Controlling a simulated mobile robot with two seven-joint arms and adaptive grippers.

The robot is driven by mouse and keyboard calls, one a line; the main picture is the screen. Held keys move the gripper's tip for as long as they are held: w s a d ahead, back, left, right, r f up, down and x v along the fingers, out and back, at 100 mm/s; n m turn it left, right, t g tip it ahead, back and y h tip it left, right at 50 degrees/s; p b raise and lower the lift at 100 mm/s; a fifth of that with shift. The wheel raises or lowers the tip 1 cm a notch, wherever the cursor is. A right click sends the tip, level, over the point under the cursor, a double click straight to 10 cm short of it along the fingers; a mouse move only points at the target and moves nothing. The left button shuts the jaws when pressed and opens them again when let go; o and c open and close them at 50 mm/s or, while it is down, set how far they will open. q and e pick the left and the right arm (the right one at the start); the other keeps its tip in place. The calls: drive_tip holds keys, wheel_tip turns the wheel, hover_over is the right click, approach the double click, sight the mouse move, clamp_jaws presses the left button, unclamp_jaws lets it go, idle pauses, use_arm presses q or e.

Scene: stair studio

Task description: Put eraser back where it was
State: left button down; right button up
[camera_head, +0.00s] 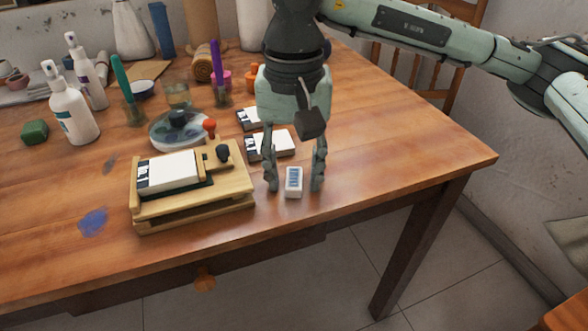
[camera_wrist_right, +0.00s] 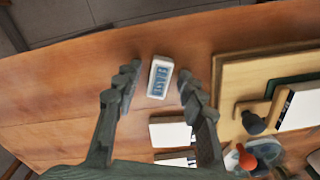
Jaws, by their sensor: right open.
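The eraser (camera_head: 293,182) is a small white block with blue lettering. It lies on the wooden table near the front edge, just right of the wooden press. My right gripper (camera_head: 295,186) points down with its fingers open, one on each side of the eraser. In the right wrist view the eraser (camera_wrist_right: 159,77) lies between and slightly beyond the fingertips (camera_wrist_right: 157,82), with a gap on both sides. I cannot tell whether the fingertips touch the table. My left gripper is not in view.
The wooden press (camera_head: 190,208) with a white block stands left of the gripper. Other white blocks (camera_head: 278,143) lie behind it. Bottles (camera_head: 73,110), a round clear dish (camera_head: 180,130) and pens in holders crowd the table's back left. The table's right side (camera_head: 410,150) is clear.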

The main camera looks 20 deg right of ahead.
sight(294, 179)
wheel_tip(294, 179, up, 12)
drive_tip(key=shift+r+p, duration=0.15)
drive_tip(key=shift+p, duration=0.25)
idle(1.4)
